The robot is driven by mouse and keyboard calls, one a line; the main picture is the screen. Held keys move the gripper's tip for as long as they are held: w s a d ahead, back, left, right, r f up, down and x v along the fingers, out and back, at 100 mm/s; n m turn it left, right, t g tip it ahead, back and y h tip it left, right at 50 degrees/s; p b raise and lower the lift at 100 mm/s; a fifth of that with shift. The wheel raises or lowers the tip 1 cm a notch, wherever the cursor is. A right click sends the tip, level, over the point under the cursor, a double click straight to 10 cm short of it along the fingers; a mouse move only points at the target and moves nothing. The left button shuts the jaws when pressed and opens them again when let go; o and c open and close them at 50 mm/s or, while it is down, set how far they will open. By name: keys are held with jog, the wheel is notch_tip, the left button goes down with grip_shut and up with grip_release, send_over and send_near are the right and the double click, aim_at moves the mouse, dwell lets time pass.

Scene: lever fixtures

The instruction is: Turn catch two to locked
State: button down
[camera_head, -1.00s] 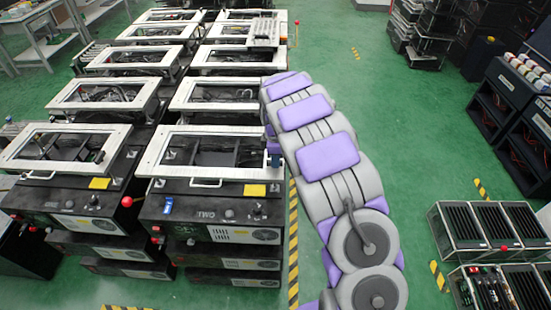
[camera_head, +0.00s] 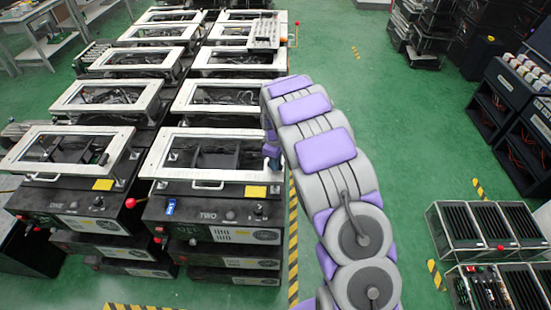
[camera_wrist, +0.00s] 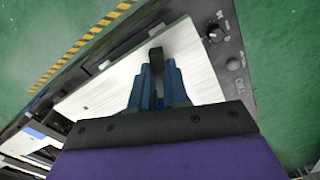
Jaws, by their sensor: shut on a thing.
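Unit two (camera_head: 208,217), a dark box with a white-framed lid (camera_head: 215,172), stands front centre in the head view; its front panel is marked TWO. My gripper (camera_head: 272,157) is at the right edge of that lid. In the wrist view my gripper's blue fingers (camera_wrist: 160,88) are shut on a dark upright piece, catch two (camera_wrist: 156,54), beside the white lid frame (camera_wrist: 115,88). In the head view the catch is hard to tell from the fingers. Its exact angle is unclear.
Unit one (camera_head: 75,212) stands close on the left, with a red knob (camera_head: 130,203) between the two. More units run behind. Yellow-black floor tape (camera_head: 293,240) lies right of unit two, with open green floor (camera_head: 420,140) beyond. Black crates (camera_head: 490,235) stand at right.

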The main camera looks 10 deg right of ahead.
jog(key=m+p, duration=0.1)
jog(key=m, duration=0.2)
jog(key=shift+a+r+m+p, duration=0.1)
jog(key=shift+r+m+p, duration=0.05)
jog(key=shift+m+p, duration=0.2)
jog(key=m+p, duration=0.1)
jog(key=m, duration=0.2)
jog(key=shift+m, duration=0.25)
jog(key=m+p, duration=0.1)
jog(key=m, duration=0.5)
jog(key=shift+a+p, duration=0.1)
jog(key=shift+p, duration=0.3)
jog(key=shift+m, duration=0.3)
jog(key=c, duration=1.1)
grip_release()
